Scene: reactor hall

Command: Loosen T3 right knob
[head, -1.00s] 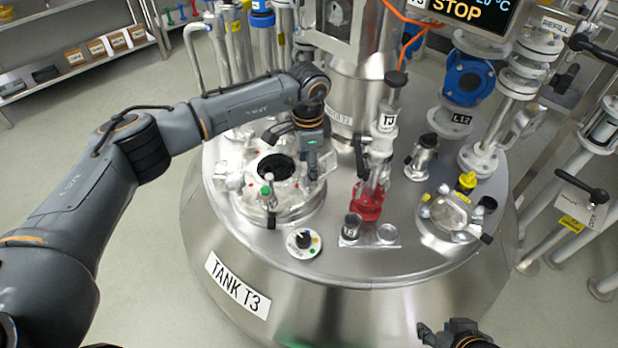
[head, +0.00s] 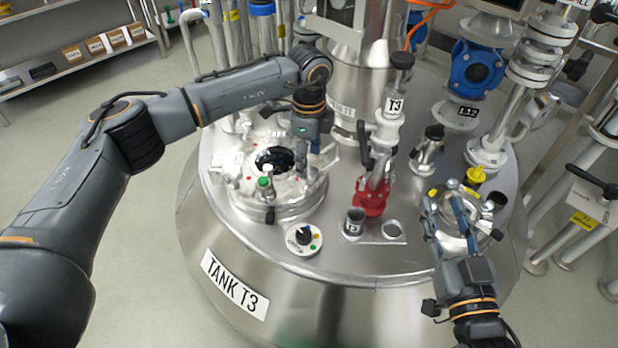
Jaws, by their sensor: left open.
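Tank T3 (head: 330,262) has a steel top with a round open port (head: 275,198) on the left and a smaller round fitting (head: 484,228) on the right. A yellow knob (head: 476,175) and a black knob (head: 496,199) stand at the right fitting's far and right sides. No label shows which knob is the right knob. My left gripper (head: 318,158) points down, open, at the right side of the open port. My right gripper (head: 446,208) is over the right fitting, fingers apart, hiding part of it; I see nothing clearly held.
A red valve (head: 371,197) with a T3 tag stands between the grippers. A small dial (head: 303,239) and a dark cup (head: 353,222) sit at the front. A blue valve (head: 475,66) and pipes crowd the back right.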

